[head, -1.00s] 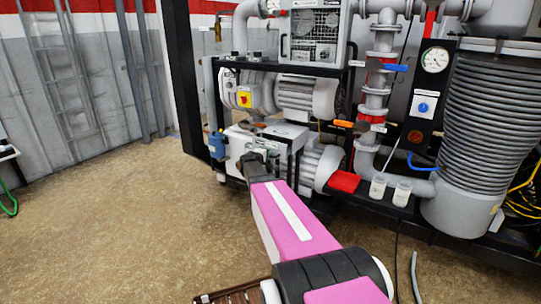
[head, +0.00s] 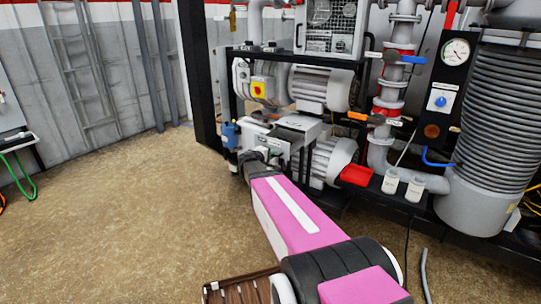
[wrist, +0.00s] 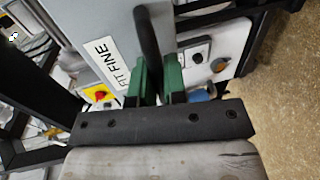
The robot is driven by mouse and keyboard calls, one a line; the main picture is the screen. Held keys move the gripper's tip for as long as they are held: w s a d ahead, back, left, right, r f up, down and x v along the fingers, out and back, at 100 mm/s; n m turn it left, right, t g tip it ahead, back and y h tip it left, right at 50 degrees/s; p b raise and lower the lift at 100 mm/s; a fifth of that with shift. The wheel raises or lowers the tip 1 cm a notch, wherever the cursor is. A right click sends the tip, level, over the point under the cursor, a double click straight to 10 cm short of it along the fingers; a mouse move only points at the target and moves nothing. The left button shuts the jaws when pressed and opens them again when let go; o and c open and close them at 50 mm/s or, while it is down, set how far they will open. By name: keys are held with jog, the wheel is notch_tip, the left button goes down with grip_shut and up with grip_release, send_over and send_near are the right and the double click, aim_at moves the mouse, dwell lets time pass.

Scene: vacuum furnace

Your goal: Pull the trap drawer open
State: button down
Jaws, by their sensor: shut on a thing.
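The trap drawer is a pale grey box front (head: 262,139) low on the pump rack in the head view. It stands out from its housing toward the lower left, with a dark gap on top behind it. In the wrist view its grey front (wrist: 85,22) carries a white label reading "FINE" and a dark bar handle (wrist: 149,35). My gripper (wrist: 158,80) has its green fingers shut around this handle. In the head view my gripper (head: 257,158) is at the drawer front, and its fingers and the handle are mostly hidden. How deep the drawer is out cannot be told exactly.
Motors (head: 322,88), a yellow switch (head: 261,89) and a blue fitting (head: 230,133) crowd the rack around the drawer. A red tray (head: 356,175) lies to the right. A brown slatted crate (head: 240,290) is near my base. The floor at left is clear.

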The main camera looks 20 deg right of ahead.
jog(key=c, duration=1.2)
grip_release()
jog(key=shift+a, duration=0.1)
jog(key=v, duration=1)
jog(key=shift+s+a, duration=0.25)
jog(key=s+f+m+g+y, duration=0.5)
jog(key=s+f+g, duration=0.2)
jog(key=s+f, duration=0.4)
jog(key=s+a+f+m+g+y, duration=0.1)
jog(key=s+a+y, duration=0.1)
jog(key=s, duration=0.1)
jog(key=s+a+f+y, duration=0.1)
jog(key=s+a+y, duration=0.1)
jog(key=s, duration=0.1)
jog(key=s+a+f+m+g+y, duration=0.1)
jog(key=s+f+y, duration=0.1)
jog(key=s+y, duration=0.1)
jog(key=shift+a+m+g, duration=0.3)
jog(key=shift+a, duration=0.1)
